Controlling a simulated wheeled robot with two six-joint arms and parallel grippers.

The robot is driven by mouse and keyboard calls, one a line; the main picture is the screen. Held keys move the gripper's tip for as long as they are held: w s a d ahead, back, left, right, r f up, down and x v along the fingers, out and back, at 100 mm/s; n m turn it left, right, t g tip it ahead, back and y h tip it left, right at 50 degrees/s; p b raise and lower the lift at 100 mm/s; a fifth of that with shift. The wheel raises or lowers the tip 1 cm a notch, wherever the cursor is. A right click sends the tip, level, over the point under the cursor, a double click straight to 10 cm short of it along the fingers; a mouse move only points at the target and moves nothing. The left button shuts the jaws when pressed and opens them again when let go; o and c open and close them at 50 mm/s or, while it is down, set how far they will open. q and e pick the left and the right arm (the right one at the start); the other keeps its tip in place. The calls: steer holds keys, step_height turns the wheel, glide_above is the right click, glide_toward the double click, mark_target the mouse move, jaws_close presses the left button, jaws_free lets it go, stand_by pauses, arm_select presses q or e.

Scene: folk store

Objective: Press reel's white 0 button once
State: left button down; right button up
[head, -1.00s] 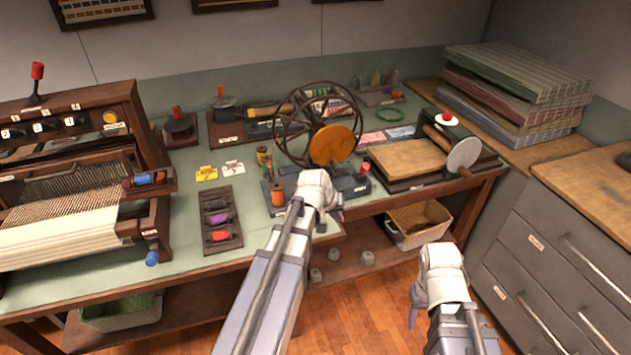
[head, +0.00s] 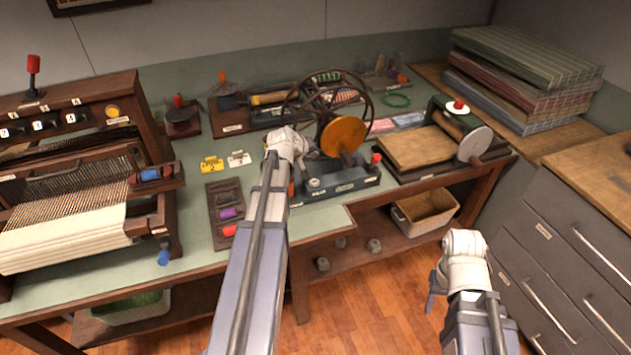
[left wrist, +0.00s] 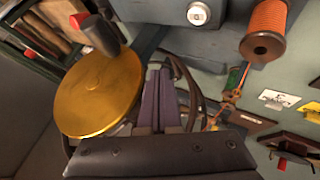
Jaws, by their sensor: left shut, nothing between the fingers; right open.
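The reel has a large dark spoked wheel (head: 328,97), an orange disc (head: 343,135) and a dark grey base (head: 350,175) on the green workbench. A round white button (head: 314,183) sits on the base's near left part; it also shows at the top of the left wrist view (left wrist: 198,14). Its marking is too small to read. My left gripper (head: 300,148) is over the reel's left side; in the left wrist view its fingers (left wrist: 158,98) are together and empty, beside the gold disc (left wrist: 100,92) and apart from the button. My right gripper (head: 435,297) is open, low in front of the bench.
A red-tipped handle (head: 376,160) stands at the base's right end. An orange spool (left wrist: 268,25) stands beside the base. A loom (head: 75,190) is at left, a wooden board device (head: 415,148) at right, and a tray of coloured spools (head: 225,200) near the front.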

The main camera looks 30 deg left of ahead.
mark_target(314, 184)
arm_select(q)
steer(key=shift+f, duration=0.1)
step_height(314, 184, down, 9)
steer(key=b, duration=0.9)
stand_by(1.8)
steer(key=shift+f+b, duration=0.25)
steer(key=shift+b, duration=0.1)
steer(key=shift+f+b, duration=0.5)
stand_by(0.6)
steer(key=shift+r, duration=0.1)
steer(key=shift+r+p, duration=0.8)
steer(key=shift+p, duration=0.15)
steer(key=shift+r, duration=0.1)
